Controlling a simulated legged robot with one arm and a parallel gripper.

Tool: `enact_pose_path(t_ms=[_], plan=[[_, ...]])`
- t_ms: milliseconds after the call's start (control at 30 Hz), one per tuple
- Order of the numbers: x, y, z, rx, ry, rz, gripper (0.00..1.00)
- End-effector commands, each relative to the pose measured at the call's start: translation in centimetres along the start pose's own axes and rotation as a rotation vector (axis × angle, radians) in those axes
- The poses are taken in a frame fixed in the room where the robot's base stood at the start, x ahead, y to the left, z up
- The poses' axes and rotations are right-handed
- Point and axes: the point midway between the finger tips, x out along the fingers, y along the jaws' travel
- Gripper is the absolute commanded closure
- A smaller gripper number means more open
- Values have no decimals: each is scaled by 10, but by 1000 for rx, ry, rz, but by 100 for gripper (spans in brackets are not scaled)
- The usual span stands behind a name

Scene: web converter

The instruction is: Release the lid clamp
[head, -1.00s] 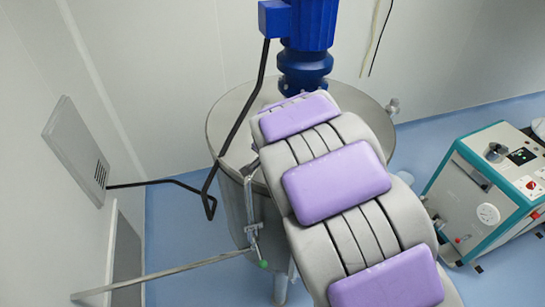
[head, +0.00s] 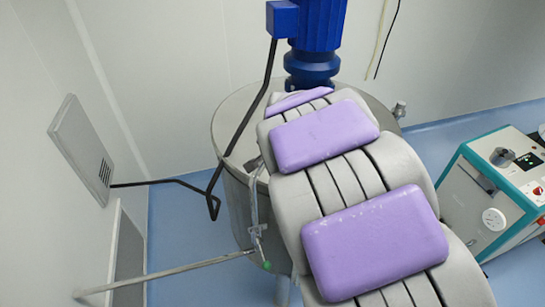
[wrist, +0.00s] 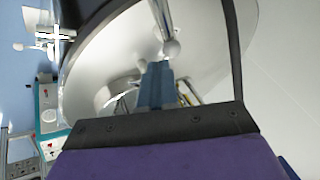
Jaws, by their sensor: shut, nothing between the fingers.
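The steel tank with its round lid shows behind my arm in the head view, with its rim (head: 222,125) partly covered. A clamp-like fitting (head: 400,108) sits at the right of the rim. In the wrist view the silver lid (wrist: 95,75) fills the middle. My gripper (wrist: 157,66) is shut, its narrow blue-grey fingers together over the lid. A metal rod with a ball end (wrist: 171,48) shows just beyond the fingertips; I cannot tell whether they touch. It may be the clamp's handle. My gripper is hidden behind my arm in the head view.
A blue motor (head: 312,40) stands above the tank. A white and teal machine (head: 490,190) stands on the right. Blue floor (head: 180,225) is free left of the tank.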

Motion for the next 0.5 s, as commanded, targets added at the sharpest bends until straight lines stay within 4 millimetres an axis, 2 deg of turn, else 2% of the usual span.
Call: enact_pose_path(t_ms=[300,500], plan=[[-62,0,-2,0,6,-3,100],[-94,-1,-1,-1,4,-2,100]])
